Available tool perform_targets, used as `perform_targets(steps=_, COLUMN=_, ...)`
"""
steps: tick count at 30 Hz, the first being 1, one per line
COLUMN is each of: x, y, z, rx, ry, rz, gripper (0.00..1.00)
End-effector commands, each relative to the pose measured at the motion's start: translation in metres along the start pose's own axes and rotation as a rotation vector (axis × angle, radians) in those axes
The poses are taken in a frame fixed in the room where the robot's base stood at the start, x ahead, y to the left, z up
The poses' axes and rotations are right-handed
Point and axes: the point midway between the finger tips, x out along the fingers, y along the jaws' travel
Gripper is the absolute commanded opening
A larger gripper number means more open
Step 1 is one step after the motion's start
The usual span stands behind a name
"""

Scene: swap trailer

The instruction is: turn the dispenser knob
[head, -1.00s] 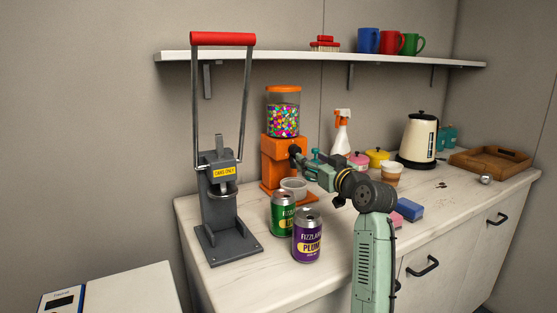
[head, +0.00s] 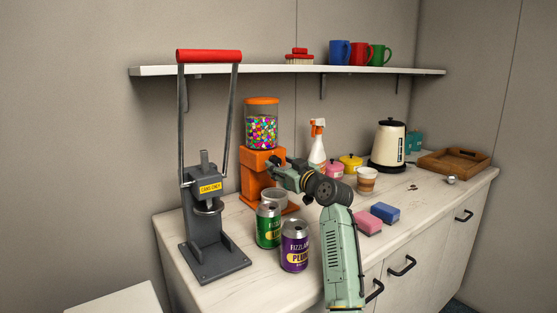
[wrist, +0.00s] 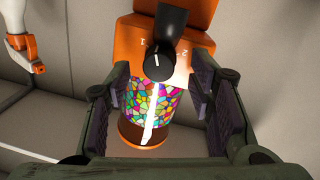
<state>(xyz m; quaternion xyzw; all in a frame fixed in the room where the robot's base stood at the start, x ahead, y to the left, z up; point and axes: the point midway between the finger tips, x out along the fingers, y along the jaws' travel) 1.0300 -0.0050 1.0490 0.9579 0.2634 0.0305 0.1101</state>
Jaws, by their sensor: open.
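The orange candy dispenser (head: 255,170) stands on the counter, its clear jar (head: 262,131) full of bright candies under an orange lid. My gripper (head: 276,167) is at the dispenser's front and largely covers the knob in the head view. In the wrist view the dispenser appears upside down. Its black round knob (wrist: 159,62) has a white mark and sits between printed numbers 1 and 2. My gripper (wrist: 163,100) is open there, one finger on each side of the knob, with visible gaps between fingers and knob.
A small cup (head: 274,197) sits below the dispenser. Green (head: 268,228) and purple (head: 295,248) cans stand in front. A can crusher (head: 208,215) is at left. A spray bottle (head: 317,148), paper cup (head: 367,180) and sponges (head: 369,224) lie to the right.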

Motion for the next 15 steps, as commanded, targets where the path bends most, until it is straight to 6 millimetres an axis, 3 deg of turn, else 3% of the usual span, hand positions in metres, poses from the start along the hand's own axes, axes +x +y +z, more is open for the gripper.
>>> perform_targets(steps=6, x=0.017, y=0.000, z=0.000, rx=-0.001, ry=-0.001, rz=0.001, gripper=0.49)
perform_targets(steps=15, x=0.019, y=0.000, z=0.001, rx=0.000, ry=-0.001, rz=0.001, gripper=0.47)
